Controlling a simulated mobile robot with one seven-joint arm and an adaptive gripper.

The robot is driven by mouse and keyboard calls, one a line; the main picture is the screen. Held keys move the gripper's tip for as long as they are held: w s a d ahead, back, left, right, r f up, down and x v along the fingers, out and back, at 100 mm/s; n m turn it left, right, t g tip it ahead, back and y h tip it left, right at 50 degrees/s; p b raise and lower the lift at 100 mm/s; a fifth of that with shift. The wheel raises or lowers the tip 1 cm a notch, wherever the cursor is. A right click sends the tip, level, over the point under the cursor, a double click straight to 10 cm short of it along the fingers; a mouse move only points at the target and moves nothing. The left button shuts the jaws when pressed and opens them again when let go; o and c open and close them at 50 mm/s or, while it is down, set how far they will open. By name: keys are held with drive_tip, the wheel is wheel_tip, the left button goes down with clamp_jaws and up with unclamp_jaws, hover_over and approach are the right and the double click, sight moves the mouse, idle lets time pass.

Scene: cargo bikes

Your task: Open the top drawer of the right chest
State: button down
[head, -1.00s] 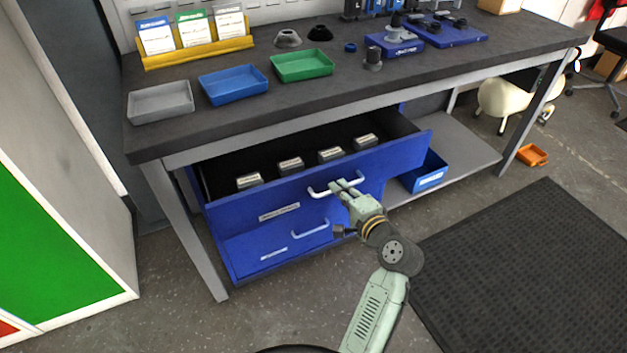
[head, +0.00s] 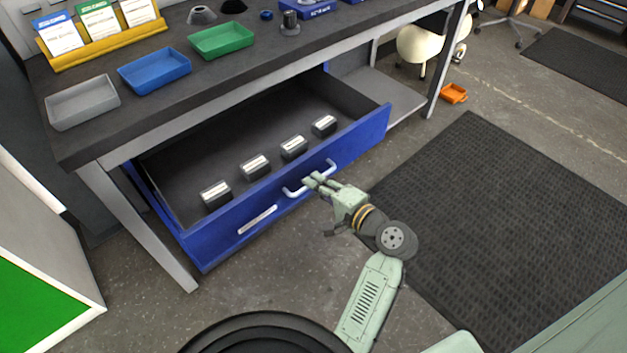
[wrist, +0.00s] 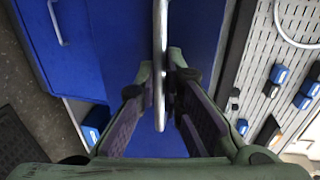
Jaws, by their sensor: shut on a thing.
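The blue top drawer (head: 362,138) under the workbench is pulled well out, with its inside open to view. Several small dark blocks with pale tops lie in it behind the front panel. My gripper (head: 313,182) is at the pale bar handle (head: 292,193) on the drawer front. In the wrist view the handle (wrist: 160,45) runs between my two fingers (wrist: 161,90), which are closed around it. A second handle (wrist: 55,22) shows at the upper left there, on a blue front. In the head view the lower drawer is hidden beneath the top one. Only one chest shows.
The workbench (head: 85,140) carries grey, blue and green trays and a yellow card holder. A white cabinet (head: 40,235) stands at the left. A black mat (head: 500,200) lies on the floor at the right. An orange bin (head: 453,93) sits on the floor farther back.

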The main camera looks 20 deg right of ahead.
drive_tip(key=c, duration=1.7)
unclamp_jaws()
drive_tip(key=v, duration=1.2)
